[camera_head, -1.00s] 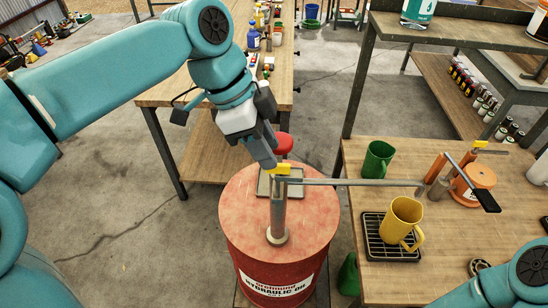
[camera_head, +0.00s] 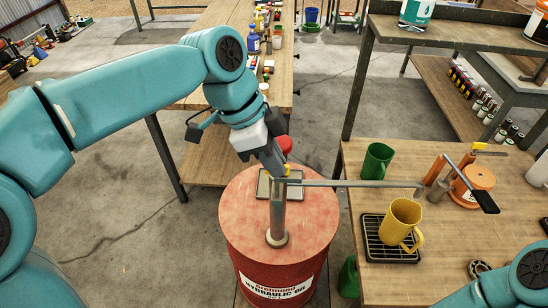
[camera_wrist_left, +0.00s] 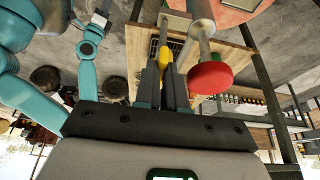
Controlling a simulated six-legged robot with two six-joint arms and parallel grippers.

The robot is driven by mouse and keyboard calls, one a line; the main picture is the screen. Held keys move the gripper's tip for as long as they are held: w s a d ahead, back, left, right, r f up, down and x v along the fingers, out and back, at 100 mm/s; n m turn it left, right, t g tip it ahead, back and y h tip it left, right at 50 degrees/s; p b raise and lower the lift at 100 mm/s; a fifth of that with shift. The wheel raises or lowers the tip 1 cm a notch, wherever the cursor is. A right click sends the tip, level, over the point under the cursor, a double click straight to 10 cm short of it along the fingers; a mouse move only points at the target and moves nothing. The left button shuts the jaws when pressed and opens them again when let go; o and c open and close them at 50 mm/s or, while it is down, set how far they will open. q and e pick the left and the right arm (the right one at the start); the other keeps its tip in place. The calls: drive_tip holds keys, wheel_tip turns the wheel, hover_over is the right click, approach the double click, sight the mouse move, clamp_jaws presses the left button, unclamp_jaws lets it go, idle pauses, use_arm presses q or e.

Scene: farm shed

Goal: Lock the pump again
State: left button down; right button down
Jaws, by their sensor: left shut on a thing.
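The pump (camera_head: 277,222) stands upright on the red hydraulic oil drum (camera_head: 238,215). Its long grey spout (camera_head: 350,183) reaches right over the bench. My left gripper (camera_head: 281,172) is at the pump's head, shut on the yellow lock piece (camera_head: 287,170), which it mostly hides. In the left wrist view yellow (camera_wrist_left: 168,76) shows between the fingers. The pump's red knob (camera_head: 286,145) sits just behind the gripper and also shows in the left wrist view (camera_wrist_left: 210,77). My right gripper (camera_wrist_left: 100,18) appears small at the end of my other arm; its jaws are unclear.
A green mug (camera_head: 376,161) and a yellow jug (camera_head: 401,222) on a black drip tray (camera_head: 376,244) stand on the right bench near the spout. An orange can with a black-handled lever (camera_head: 480,178) stands farther right. Bare floor lies left of the drum.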

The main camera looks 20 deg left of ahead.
use_arm(q)
drive_tip(key=shift+s+f, duration=0.1)
drive_tip(key=shift+f, duration=0.05)
drive_tip(key=n+t+b, duration=0.1)
drive_tip(key=n, duration=0.2)
drive_tip(key=shift+f+y, duration=0.1)
drive_tip(key=shift+y, duration=0.3)
drive_tip(key=n, duration=0.2)
drive_tip(key=n+t+y+b, duration=0.1)
drive_tip(key=n, duration=0.1)
drive_tip(key=shift+s+d+n, duration=0.15)
drive_tip(key=shift+n, duration=0.25)
drive_tip(key=shift+d+n+t+y+b, duration=0.15)
drive_tip(key=shift+n+y, duration=0.5)
drive_tip(key=shift+n, duration=1)
drive_tip(key=shift+n+t+y+b, duration=0.1)
drive_tip(key=shift+n+y+b, duration=0.35)
drive_tip(key=shift+n, duration=1.15)
drive_tip(key=shift+d+n+t+y+b, duration=0.15)
drive_tip(key=shift+n+y, duration=0.65)
drive_tip(key=shift+n, duration=0.85)
drive_tip(key=c, duration=1.2)
unclamp_jaws()
drive_tip(key=shift+a, duration=0.1)
